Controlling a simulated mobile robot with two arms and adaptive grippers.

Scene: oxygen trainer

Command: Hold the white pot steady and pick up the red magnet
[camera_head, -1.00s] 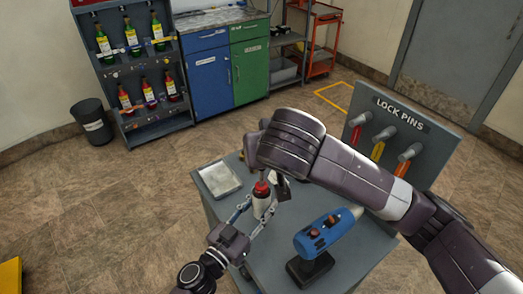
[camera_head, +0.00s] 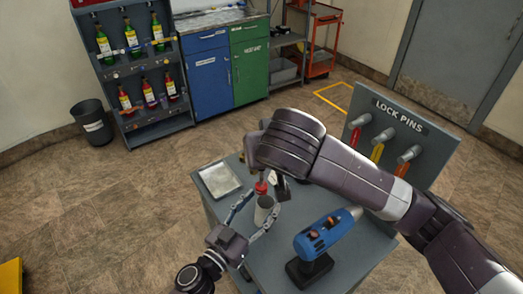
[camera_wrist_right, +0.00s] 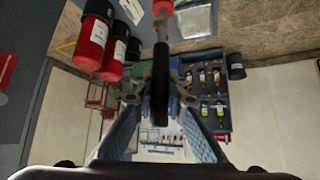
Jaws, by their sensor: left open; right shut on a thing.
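The white pot (camera_head: 264,211) stands on the grey table, with its grey rim showing. My left gripper (camera_head: 264,200) is open, its fingers spread on either side of the pot. The red magnet (camera_head: 261,188) is just above the pot's rim, on the end of a thin stem. In the right wrist view, my right gripper (camera_wrist_right: 159,98) is shut on the dark handle of this magnet tool, and the red magnet (camera_wrist_right: 163,8) shows at the top edge. In the head view, my right arm hides most of the right gripper.
A blue drill-like tool (camera_head: 326,232) on a dark stand is right of the pot. A flat light tray (camera_head: 219,179) lies at the table's far left. The lock pins panel (camera_head: 402,126) rises behind my right arm. Red cylinders (camera_wrist_right: 92,42) show in the right wrist view.

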